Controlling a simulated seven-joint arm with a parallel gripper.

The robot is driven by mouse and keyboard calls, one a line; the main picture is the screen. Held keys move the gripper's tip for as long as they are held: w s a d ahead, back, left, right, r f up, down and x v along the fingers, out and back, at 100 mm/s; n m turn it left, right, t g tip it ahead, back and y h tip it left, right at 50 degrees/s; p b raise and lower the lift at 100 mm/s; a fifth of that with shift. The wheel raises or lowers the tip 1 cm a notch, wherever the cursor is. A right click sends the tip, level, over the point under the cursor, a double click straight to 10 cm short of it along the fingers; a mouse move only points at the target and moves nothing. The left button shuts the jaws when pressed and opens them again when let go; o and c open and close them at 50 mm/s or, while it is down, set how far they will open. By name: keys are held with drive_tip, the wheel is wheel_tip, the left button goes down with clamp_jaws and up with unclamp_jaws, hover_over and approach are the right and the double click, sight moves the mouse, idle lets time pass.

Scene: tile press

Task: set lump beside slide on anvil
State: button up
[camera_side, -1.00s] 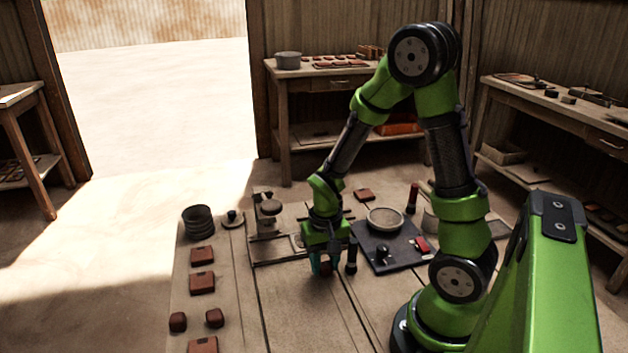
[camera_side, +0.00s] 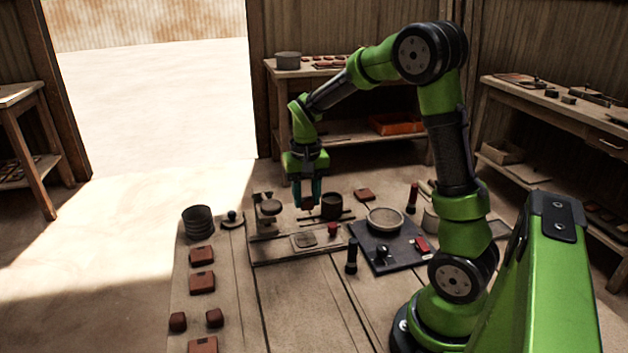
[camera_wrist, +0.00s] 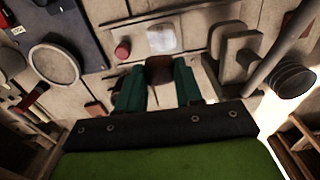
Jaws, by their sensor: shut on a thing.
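My gripper (camera_side: 308,197) is shut on a reddish-brown lump (camera_side: 307,203) and holds it above the far part of the press. In the wrist view the lump (camera_wrist: 160,70) sits between the teal fingers. The press has a post with a round head (camera_side: 269,208) at its left. A pale square plate (camera_side: 304,239), probably the slide, lies on the press base near a red knob (camera_side: 333,230). The plate also shows in the wrist view (camera_wrist: 160,38). I cannot tell for certain which surface is the anvil.
A dark cup (camera_side: 331,205) stands just right of my gripper. A dark board (camera_side: 385,256) with a round dish (camera_side: 385,220) lies to the right, beside a black upright cylinder (camera_side: 351,256). Tiles and two lumps (camera_side: 178,322) line the left; the front middle is clear.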

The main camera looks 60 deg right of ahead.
sight(306, 239)
drive_tip(key=shift+w+f, duration=0.25)
wheel_tip(306, 239, down, 9)
drive_tip(key=shift+s+f, duration=0.1)
idle(0.3)
drive_tip(key=o, duration=1)
drive_tip(key=shift+o, duration=0.2)
wheel_tip(306, 239, up, 12)
drive_tip(key=shift+r, duration=0.15)
drive_tip(key=shift+a, duration=0.1)
